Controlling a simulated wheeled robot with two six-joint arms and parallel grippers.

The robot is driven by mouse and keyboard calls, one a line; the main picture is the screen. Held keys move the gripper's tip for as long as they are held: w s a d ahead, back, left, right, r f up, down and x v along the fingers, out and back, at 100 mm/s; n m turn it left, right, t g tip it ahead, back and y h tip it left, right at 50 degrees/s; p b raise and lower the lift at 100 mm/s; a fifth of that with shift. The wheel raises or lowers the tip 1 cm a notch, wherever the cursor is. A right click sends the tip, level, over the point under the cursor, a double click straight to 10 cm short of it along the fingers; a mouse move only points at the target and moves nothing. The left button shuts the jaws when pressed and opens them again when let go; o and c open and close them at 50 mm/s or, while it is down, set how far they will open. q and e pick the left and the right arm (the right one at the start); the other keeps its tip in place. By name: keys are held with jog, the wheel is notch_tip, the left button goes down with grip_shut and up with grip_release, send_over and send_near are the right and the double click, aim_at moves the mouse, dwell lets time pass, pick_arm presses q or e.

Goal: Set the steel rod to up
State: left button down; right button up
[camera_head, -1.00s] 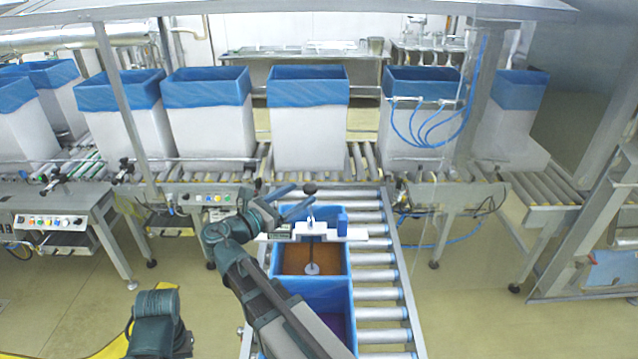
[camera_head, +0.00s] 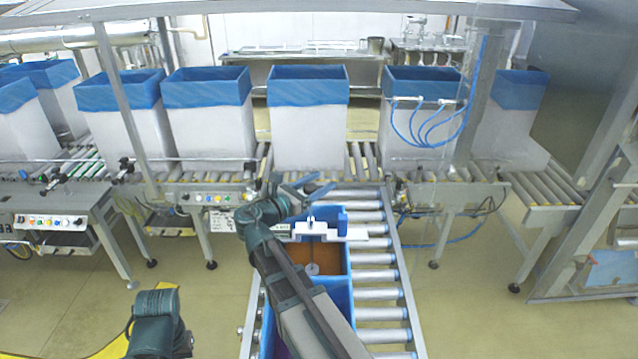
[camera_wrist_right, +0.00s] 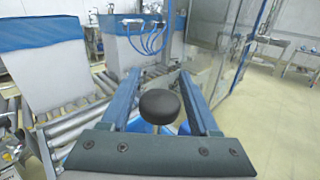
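The steel rod (camera_head: 311,248) is a thin upright rod through a white bracket (camera_head: 345,232), with a pale disc at its lower end inside a blue-lined box (camera_head: 339,258) over brown contents. Its black knob (camera_wrist_right: 159,106) sits between the two fingers of my right gripper (camera_wrist_right: 161,80) in the right wrist view, with gaps on both sides. My right gripper (camera_head: 325,181) is open at the rod's top in the head view, where the knob is hidden. My left gripper is not in view.
A second blue-lined box (camera_head: 340,298) stands in front, partly behind my right arm. Both are on a roller conveyor (camera_head: 375,275). Several white boxes with blue liners (camera_head: 307,120) line the cross conveyor behind.

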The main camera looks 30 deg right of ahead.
grip_shut()
dwell(1.1)
